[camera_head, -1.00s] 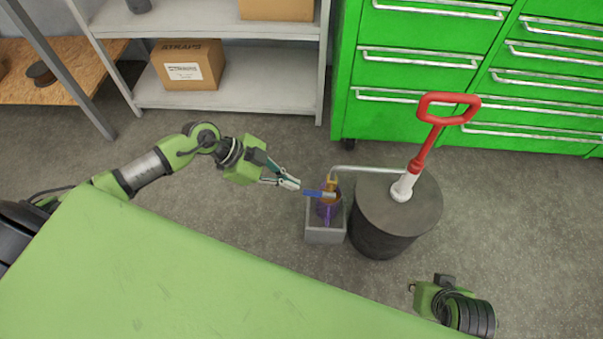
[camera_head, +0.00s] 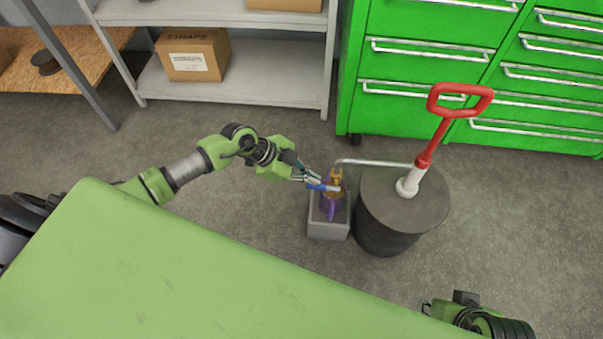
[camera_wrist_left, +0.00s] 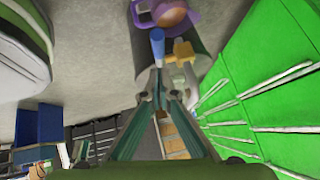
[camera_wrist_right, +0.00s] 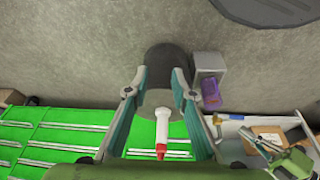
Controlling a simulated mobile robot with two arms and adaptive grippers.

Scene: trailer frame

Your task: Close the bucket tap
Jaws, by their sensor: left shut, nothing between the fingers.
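The tap has a yellow-orange body (camera_head: 336,176) and a blue lever (camera_head: 322,187) pointing left, above a purple bucket (camera_head: 331,207). In the left wrist view the blue lever (camera_wrist_left: 157,45) stands just beyond my fingertips, with the yellow body (camera_wrist_left: 183,52) to its right. My left gripper (camera_head: 313,178) is shut and empty, close beside the lever; I cannot tell whether it touches it. My right gripper (camera_wrist_right: 160,72) is open and empty, away from the tap. In the head view the right arm's fingers are mostly cut off or hidden.
The bucket rests on a grey block (camera_head: 328,231). A dark drum (camera_head: 385,230) with a red-handled pump (camera_head: 440,125) and a pipe (camera_head: 375,162) stands right of it. Green drawers (camera_head: 420,60) and a grey shelf (camera_head: 240,85) stand behind. Floor left of the block is clear.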

